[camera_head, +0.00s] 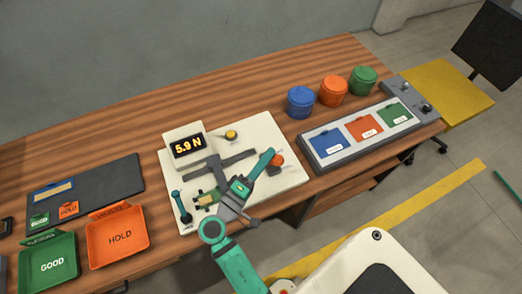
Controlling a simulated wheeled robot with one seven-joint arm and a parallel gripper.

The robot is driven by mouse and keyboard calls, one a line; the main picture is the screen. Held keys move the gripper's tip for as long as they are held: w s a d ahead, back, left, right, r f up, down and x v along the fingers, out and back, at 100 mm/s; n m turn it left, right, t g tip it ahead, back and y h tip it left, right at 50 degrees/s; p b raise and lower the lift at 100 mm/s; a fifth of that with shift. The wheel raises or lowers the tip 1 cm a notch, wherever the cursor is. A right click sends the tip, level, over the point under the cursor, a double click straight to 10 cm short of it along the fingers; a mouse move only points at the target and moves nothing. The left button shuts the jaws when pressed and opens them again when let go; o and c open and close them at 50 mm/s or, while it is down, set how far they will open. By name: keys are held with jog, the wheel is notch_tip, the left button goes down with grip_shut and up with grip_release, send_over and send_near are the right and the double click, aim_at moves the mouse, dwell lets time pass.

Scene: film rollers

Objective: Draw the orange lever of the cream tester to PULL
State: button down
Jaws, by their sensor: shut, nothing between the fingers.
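The cream tester (290,193) stands on the wooden bench, with a display box (183,139) reading 5.9 N at its back left. The orange lever (277,160) shows as a round orange knob on the right part of the tester. My teal arm reaches in from below and crosses over the tester. My gripper (268,158) is shut and empty, close to the left of the orange knob. I cannot tell whether it touches the knob. The lever's shaft and any PULL marking are hidden or too small to read.
A teal-knobbed lever (180,205) and a yellow knob (231,134) are also on the tester. Green GOOD (49,285) and orange HOLD (91,243) trays stand left. Blue, orange and green pots (333,91) and a grey-framed panel (318,166) stand right.

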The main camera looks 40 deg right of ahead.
jog(key=shift+s+a+f, duration=0.2)
jog(key=shift+s, duration=0.15)
jog(key=shift+s, duration=0.1)
dwell(0.4)
jog(key=w+r, duration=0.2)
jog(key=w, duration=0.2)
jog(key=f+v, duration=0.1)
jog(key=v, duration=0.9)
jog(key=shift+w+f, duration=0.2)
jog(key=shift+w, duration=0.05)
